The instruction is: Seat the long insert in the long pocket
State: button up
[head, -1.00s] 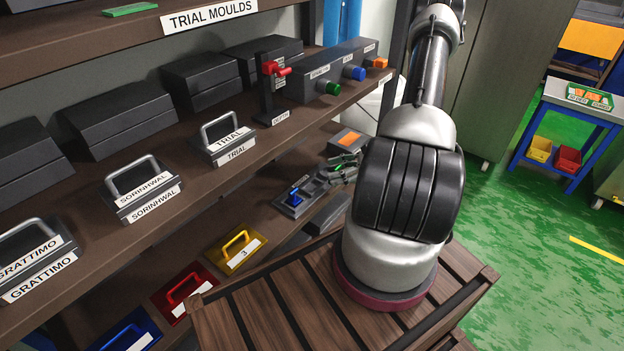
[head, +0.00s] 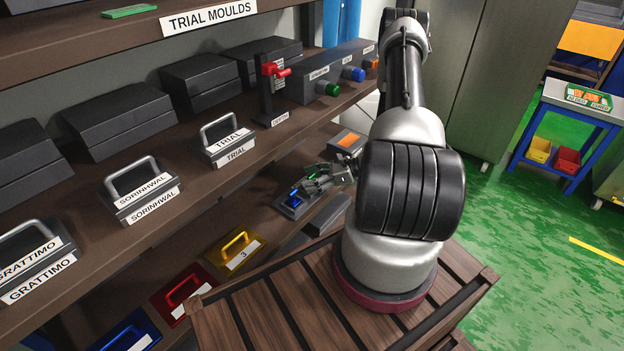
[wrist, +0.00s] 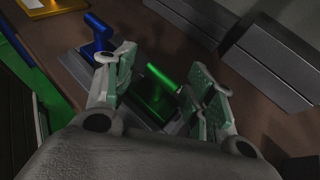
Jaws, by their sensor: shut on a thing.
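A green insert with a bar-shaped handle (wrist: 158,92) is between the fingers of my gripper (wrist: 160,78) in the wrist view. The jaws are shut on it, and it also shows small in the head view (head: 311,174). A blue insert with a similar handle (wrist: 97,30) stands to the left in the wrist view, and in the head view it is at the front of the grey fixture (head: 293,207). My gripper (head: 325,181) is low over the fixture. The pocket under the green insert is hidden, so I cannot tell how deep it sits.
A grey box with an orange top (head: 347,141) stands behind my gripper on the lower shelf. A dark grey block (head: 328,214) lies just right of the fixture. A yellow-handled mould (head: 236,250) is at the front left. The upper shelf (head: 215,180) overhangs on the left.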

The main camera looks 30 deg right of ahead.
jog(key=shift+f, duration=0.15)
jog(key=o, duration=1.1)
jog(key=shift+c, duration=0.2)
jog(key=shift+s+d+r, duration=0.2)
jog(key=shift+d+r, duration=0.15)
jog(key=v, duration=1.1)
jog(key=shift+s+r, duration=0.1)
